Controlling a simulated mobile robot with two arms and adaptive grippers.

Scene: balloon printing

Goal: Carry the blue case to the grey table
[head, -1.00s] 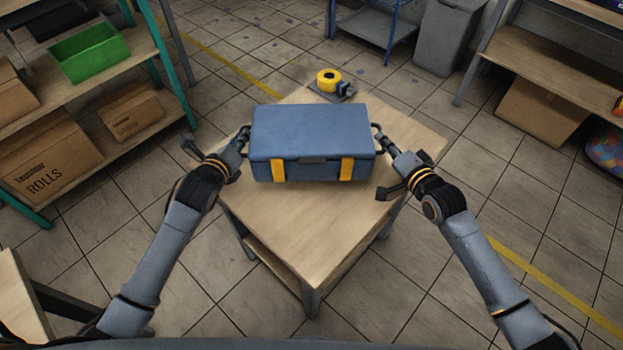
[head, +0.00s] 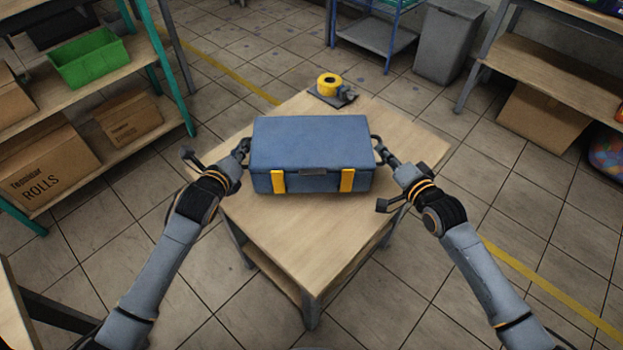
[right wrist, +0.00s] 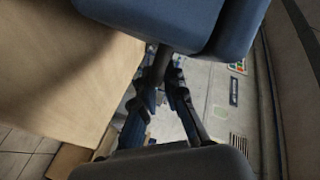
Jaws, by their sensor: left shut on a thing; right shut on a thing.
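The blue case (head: 312,150), with two yellow latches, is closed and level over the wooden-topped table (head: 300,245) with grey legs. I cannot tell whether it touches the tabletop. My left gripper (head: 243,148) is shut on the handle at the case's left side. My right gripper (head: 381,150) is shut on the handle at its right side. In the right wrist view, the case (right wrist: 160,18) fills the top and my right gripper's fingers (right wrist: 165,80) reach up to it. No table with a clearly grey top shows.
A yellow tape roll (head: 328,84) on a dark holder stands at the table's far corner. Shelving with a green bin (head: 90,60) and cardboard boxes is at left. A grey bin (head: 448,42) and another shelf (head: 545,80) are at back right. Tiled floor around the table is clear.

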